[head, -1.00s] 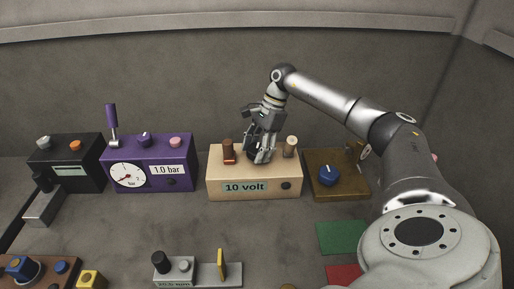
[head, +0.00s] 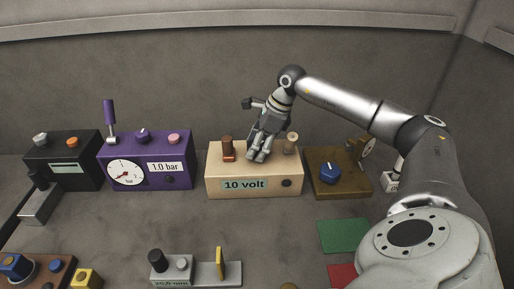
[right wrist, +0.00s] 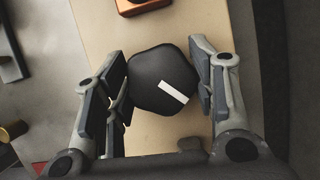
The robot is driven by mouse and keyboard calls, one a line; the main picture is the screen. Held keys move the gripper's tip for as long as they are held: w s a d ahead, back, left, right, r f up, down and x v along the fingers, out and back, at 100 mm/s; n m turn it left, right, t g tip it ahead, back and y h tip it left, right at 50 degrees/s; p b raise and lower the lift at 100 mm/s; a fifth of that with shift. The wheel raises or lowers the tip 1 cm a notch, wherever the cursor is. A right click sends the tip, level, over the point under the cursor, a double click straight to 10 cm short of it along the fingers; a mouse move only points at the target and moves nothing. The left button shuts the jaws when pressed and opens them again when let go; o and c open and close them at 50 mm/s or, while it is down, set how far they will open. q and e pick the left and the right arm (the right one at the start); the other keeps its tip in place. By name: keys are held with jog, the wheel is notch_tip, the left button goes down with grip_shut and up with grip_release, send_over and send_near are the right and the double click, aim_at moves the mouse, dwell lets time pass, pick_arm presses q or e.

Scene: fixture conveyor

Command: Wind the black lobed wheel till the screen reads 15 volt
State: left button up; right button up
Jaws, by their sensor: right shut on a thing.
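The beige box (head: 228,163) stands at the middle of the bench, and the screen (head: 245,184) on its front reads 10 volt. The black lobed wheel (right wrist: 160,78) shows in the right wrist view with a white mark slanting to the lower right. In the head view my gripper hides the wheel. My right gripper (head: 258,158) comes down onto the box top from above. It is shut on the wheel, with one finger on each side of it in the wrist view. My left gripper is not in view.
On the box top, a brown knob (head: 227,143) stands left of my gripper and a tan knob (head: 292,142) right. A purple gauge box (head: 180,158) stands left, a brown box with a blue knob (head: 329,172) right.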

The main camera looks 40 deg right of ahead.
jog(key=m+h+b, duration=0.1)
jog(key=m, duration=0.2)
jog(key=m+t+h+b, duration=0.1)
jog(key=m, duration=0.2)
jog(key=shift+f, duration=0.1)
jog(key=m+h+b, duration=0.2)
jog(key=m, duration=0.3)
jog(key=shift+m, duration=0.4)
jog(key=m+h, duration=0.1)
jog(key=m, duration=0.1)
jog(key=m+h, duration=0.1)
jog(key=m, duration=0.2)
jog(key=shift+g+b, duration=0.3)
jog(key=shift+b, duration=0.05)
jog(key=m+g, duration=0.1)
jog(key=m, duration=0.2)
jog(key=m+h, duration=0.1)
jog(key=m, duration=0.1)
jog(key=shift+m+g, duration=0.4)
jog(key=shift+h, duration=0.3)
jog(key=o, duration=1)
jog(key=shift+r, duration=0.2)
